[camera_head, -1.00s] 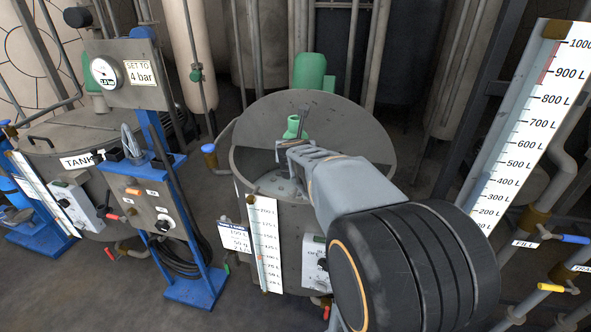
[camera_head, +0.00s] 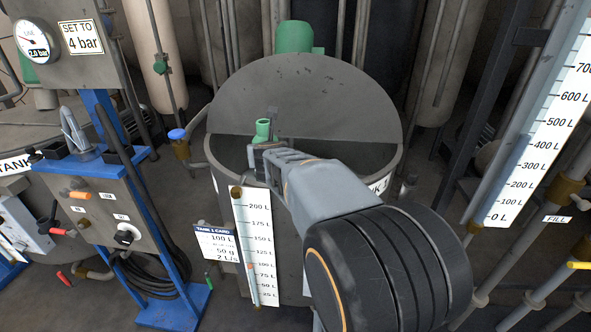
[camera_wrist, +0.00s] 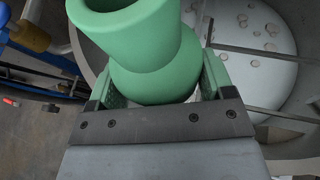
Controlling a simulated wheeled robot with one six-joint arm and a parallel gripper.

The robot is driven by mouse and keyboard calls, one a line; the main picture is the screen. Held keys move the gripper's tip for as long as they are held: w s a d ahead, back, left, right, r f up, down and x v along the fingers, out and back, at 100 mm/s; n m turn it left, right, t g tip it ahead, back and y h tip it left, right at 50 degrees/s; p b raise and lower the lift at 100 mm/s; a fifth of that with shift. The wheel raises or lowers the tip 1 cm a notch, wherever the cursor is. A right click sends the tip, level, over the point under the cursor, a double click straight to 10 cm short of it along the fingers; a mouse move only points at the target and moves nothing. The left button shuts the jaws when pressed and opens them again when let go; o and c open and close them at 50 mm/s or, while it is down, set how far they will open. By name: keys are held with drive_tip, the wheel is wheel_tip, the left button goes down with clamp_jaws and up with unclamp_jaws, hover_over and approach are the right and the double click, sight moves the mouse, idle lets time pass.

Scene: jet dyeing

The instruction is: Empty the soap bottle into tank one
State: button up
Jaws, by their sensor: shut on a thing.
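The green soap bottle (camera_head: 262,131) is held in my gripper (camera_head: 262,152), above the left part of the open mouth of tank one (camera_head: 397,165). In the head view the bottle looks roughly upright. The wrist view shows the bottle (camera_wrist: 150,55) close up, between the two fingers, with its neck toward the upper left; its mouth is cut off by the frame. My gripper is shut around the bottle's body. Pale liquid with bubbles (camera_wrist: 240,40) shows below it in the tank. I cannot tell how full the bottle is.
The tank's grey lid (camera_head: 315,95) stands raised behind the opening. A level scale (camera_head: 257,245) and a white card (camera_head: 217,243) hang at the tank's front. A blue stand (camera_head: 172,300) with a gauge (camera_head: 37,38) is at left, a tall scale (camera_head: 545,140) at right.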

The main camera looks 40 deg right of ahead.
sight(267, 136)
drive_tip(key=shift+f+b, duration=0.55)
drive_tip(key=shift+f, duration=0.35)
